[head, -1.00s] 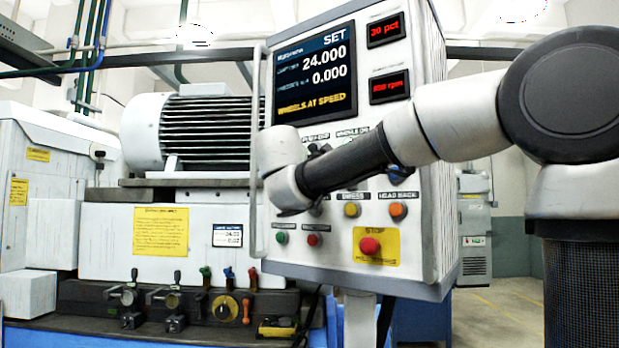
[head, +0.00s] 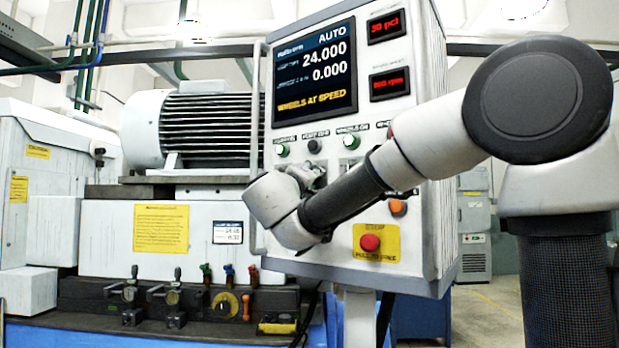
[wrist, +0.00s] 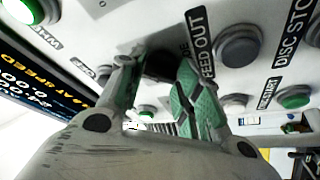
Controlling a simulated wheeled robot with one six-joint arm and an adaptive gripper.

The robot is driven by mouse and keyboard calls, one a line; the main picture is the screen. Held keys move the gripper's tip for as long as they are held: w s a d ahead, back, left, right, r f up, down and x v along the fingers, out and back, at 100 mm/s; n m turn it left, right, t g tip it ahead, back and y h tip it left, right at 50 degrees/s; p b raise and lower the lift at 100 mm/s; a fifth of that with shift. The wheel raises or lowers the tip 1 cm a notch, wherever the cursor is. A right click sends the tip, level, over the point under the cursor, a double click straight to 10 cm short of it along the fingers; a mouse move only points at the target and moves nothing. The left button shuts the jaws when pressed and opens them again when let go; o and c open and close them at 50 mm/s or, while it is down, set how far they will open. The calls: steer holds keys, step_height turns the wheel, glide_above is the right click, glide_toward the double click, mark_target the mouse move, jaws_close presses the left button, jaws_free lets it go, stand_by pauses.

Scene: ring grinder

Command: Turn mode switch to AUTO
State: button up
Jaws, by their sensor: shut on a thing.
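The mode switch (wrist: 160,66) is a dark knob on the panel, seen in the wrist view between my fingertips. The label beside it is partly covered, with "DE" readable. My gripper (wrist: 158,72) is shut on the knob, with a green-padded finger on each side. In the head view my gripper (head: 304,176) is at the panel face below the upper button row, and my wrist hides the switch there. The control panel's screen (head: 315,75) reads AUTO at its top right, above 24.000, 0.000 and "WHEELS AT SPEED".
Close to my fingers are a grey FEED OUT button (wrist: 240,46) and another grey button (wrist: 233,103). A red stop button (head: 369,242) on a yellow plate lies low on the panel, near my forearm. The grinder (head: 105,240) stands to the left.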

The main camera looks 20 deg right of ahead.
steer(key=shift+w+f+m+h, duration=0.15)
steer(key=shift+m+h, duration=0.45)
steer(key=shift+m, duration=0.6)
steer(key=o, duration=1)
steer(key=shift+a, duration=0.1)
steer(key=v, duration=1.2)
